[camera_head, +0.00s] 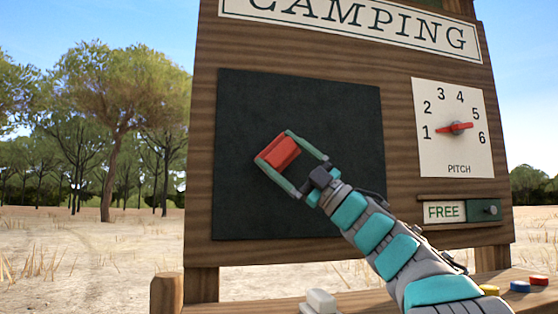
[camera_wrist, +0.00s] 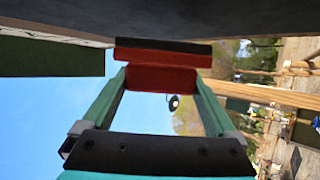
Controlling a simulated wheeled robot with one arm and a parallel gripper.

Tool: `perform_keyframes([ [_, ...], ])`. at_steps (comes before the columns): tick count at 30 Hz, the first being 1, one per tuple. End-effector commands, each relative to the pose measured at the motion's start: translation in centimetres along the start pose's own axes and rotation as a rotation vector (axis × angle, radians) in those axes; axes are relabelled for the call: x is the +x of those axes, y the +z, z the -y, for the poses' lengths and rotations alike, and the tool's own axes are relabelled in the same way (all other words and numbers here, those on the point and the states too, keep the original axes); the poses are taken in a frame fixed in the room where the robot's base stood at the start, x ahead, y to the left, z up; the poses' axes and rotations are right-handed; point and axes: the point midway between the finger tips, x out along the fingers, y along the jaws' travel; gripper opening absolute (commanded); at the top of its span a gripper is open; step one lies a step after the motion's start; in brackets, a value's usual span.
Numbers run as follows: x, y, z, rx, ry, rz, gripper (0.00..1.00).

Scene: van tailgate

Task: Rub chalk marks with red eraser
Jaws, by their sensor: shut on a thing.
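The red eraser (camera_head: 278,152) is held between the two green fingers of my gripper (camera_head: 282,158), in front of the middle-left of the dark chalkboard (camera_head: 340,110). In the wrist view the red eraser (camera_wrist: 160,76) sits between the fingertips of my gripper (camera_wrist: 160,80), with a dark pad on its far side towards the dark board surface (camera_wrist: 230,15). I cannot tell whether the pad touches the board. No chalk marks can be made out on the visible board; my gripper and arm hide part of it.
A pitch dial (camera_head: 457,128) with a red pointer and a FREE slider sign (camera_head: 444,212) are right of the board. On the ledge below are a white block (camera_head: 320,301) and several coloured round pieces (camera_head: 520,286). A wooden post (camera_head: 166,294) stands at lower left.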

Motion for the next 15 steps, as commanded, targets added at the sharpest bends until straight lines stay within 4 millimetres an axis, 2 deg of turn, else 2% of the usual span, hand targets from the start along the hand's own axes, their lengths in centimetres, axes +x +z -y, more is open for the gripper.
perform_keyframes([
  [6,-0.7,-1.6,0.0,0.000,0.000,-0.001,0.39],
  [15,-0.7,-1.8,0.0,0.000,0.001,-0.002,0.39],
])
